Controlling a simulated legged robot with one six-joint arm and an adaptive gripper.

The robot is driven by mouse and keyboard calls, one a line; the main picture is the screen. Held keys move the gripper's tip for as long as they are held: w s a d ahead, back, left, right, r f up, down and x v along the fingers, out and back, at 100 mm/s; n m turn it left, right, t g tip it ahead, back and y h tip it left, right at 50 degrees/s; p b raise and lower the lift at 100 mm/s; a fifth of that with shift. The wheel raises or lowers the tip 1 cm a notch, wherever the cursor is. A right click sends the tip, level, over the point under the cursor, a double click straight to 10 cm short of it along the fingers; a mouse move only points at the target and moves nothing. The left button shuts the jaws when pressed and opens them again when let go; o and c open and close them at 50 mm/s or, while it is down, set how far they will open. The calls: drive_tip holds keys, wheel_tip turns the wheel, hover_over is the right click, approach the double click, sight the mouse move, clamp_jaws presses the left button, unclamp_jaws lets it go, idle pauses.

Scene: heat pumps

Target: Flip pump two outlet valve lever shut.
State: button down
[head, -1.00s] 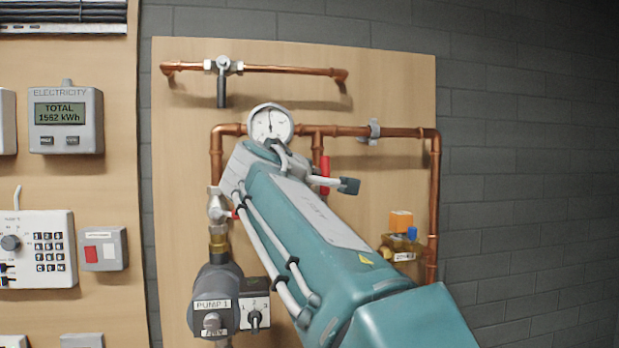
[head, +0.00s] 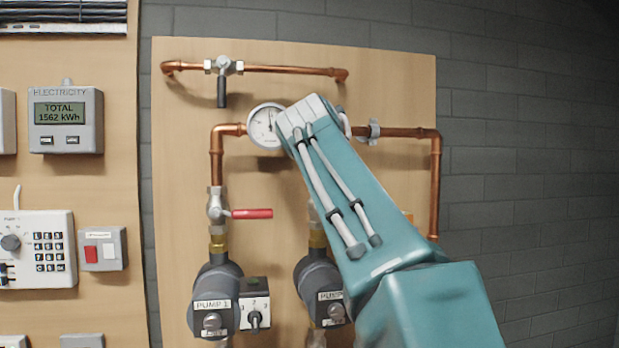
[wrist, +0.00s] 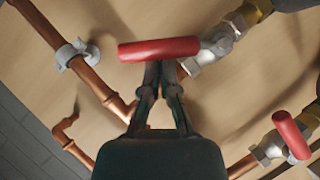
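The pump two outlet valve (wrist: 215,45) shows in the wrist view with its red lever (wrist: 158,48) sticking out to the left across the picture. My gripper (wrist: 161,66) points at this lever. Its two dark fingers lean together towards their tips, and the lever covers the very tips. The fingers look shut, with nothing seen gripped between them; whether they touch the lever I cannot tell. In the head view my arm hides this lever and my gripper. Pump two (head: 320,278) shows partly beside my arm.
Pump one's outlet valve (head: 215,205) has a red lever (head: 250,213) lying level to the right; that lever also shows in the wrist view (wrist: 290,135). A round gauge (head: 266,126) and copper pipe (head: 400,132) lie close to my arm.

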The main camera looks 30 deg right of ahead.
drive_tip(key=s+d+f+m+y, duration=0.1)
drive_tip(key=d+f+m+y, duration=0.3)
drive_tip(key=d+m+y, duration=0.1)
drive_tip(key=shift+s+f+t+y, duration=0.25)
drive_tip(key=shift+t+y, duration=0.05)
drive_tip(key=shift+y, duration=0.3)
drive_tip(key=shift+f, duration=0.15)
idle(0.4)
